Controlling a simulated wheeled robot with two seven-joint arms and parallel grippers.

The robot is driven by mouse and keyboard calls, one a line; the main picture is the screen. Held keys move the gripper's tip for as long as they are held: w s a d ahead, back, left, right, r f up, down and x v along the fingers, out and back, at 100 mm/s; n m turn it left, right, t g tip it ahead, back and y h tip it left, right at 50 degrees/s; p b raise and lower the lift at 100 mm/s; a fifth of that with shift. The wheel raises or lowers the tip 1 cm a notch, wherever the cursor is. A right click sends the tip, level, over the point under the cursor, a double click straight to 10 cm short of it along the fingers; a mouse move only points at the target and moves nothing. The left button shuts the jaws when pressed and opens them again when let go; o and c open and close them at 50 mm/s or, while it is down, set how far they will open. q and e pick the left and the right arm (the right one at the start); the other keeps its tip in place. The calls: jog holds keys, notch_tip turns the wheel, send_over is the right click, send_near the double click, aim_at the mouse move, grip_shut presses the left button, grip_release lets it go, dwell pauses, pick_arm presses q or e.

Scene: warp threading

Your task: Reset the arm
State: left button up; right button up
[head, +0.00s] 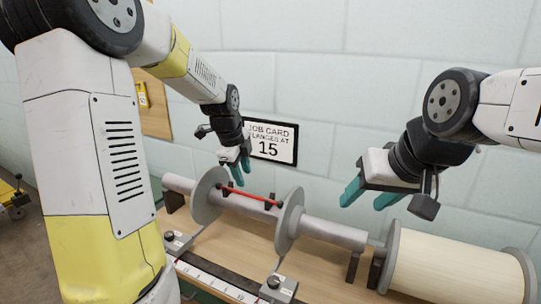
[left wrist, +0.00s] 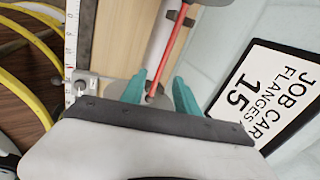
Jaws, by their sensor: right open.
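My left gripper (head: 240,176) hangs with its teal fingers pointing down, just above and behind the left grey flange disc (head: 205,196). In the left wrist view its fingers (left wrist: 159,88) are apart, with one end of a red rod (left wrist: 174,50) seen between them and no visible grip on it. The red rod (head: 250,195) lies along the grey beam (head: 325,231) between the left disc and the right disc (head: 289,220). My right gripper (head: 364,197) is open and empty, above the beam to the right of the discs.
A framed job card (head: 270,142) reading "FLANGES AT 15" hangs on the wall. A large cream spool (head: 455,268) stands at the right end of the bench. A marked scale (head: 215,281) with grey clamp blocks (head: 278,287) runs along the front.

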pick_arm(q)
jog(key=s+r+n+t, duration=0.1)
jog(key=s+r+n, duration=0.3)
jog(key=s+n, duration=0.6)
jog(key=s+a+r+n+t, duration=0.1)
jog(key=s+r+n, duration=0.4)
jog(key=s+n, duration=0.5)
jog(key=shift+s+r+h, duration=0.2)
jog(key=shift+s+h, duration=0.2)
jog(key=shift+s, duration=2.05)
